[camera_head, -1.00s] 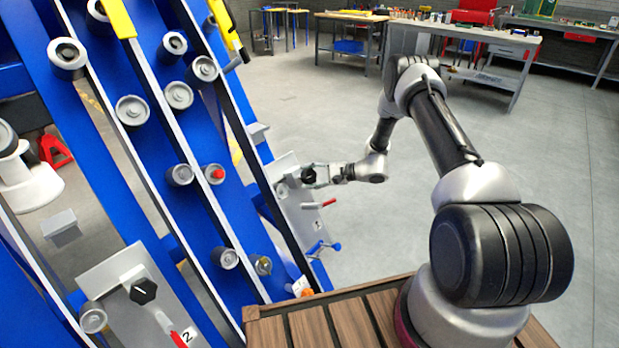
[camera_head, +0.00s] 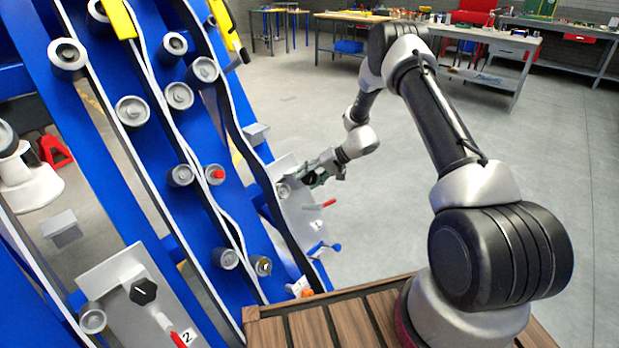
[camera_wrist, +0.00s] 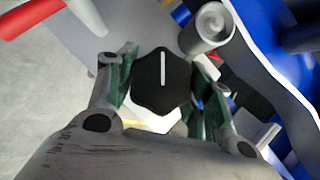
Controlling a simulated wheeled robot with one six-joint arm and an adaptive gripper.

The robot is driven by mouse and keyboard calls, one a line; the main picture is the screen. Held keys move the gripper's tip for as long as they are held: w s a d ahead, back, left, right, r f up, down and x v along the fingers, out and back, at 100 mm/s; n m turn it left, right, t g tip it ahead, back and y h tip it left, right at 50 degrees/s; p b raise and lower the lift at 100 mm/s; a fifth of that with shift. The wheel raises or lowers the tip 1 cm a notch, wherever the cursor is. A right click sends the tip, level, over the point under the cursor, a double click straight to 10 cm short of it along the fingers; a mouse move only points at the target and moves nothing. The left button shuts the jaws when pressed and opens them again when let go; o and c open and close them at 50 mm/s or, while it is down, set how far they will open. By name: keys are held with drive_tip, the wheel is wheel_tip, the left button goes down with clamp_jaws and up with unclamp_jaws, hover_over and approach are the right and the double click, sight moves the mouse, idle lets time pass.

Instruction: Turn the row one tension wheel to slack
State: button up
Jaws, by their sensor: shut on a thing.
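The tension wheel (camera_wrist: 162,85) is a black lobed knob with a white pointer line, which points up in the wrist view. It sits on a pale plate (camera_head: 290,180) on the right side of the blue chassis. My gripper (camera_head: 314,174) is at this plate and hides most of the wheel in the head view. In the wrist view my gripper (camera_wrist: 160,92) has its green-padded fingers closed on both sides of the wheel. The belt (camera_head: 243,140) running down to this plate hangs in waves.
A second black wheel (camera_head: 143,291) is on the plate marked 2 at the lower left. Silver rollers (camera_head: 204,71) stick out of the chassis. Open floor lies to the right.

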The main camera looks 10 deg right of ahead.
drive_tip(key=n+h, duration=0.2)
drive_tip(key=n, duration=0.2)
drive_tip(key=shift+h, duration=0.3)
idle(0.4)
drive_tip(key=o, duration=1)
drive_tip(key=shift+o, duration=0.2)
drive_tip(key=v, duration=1.2)
drive_tip(key=shift+s, duration=0.15)
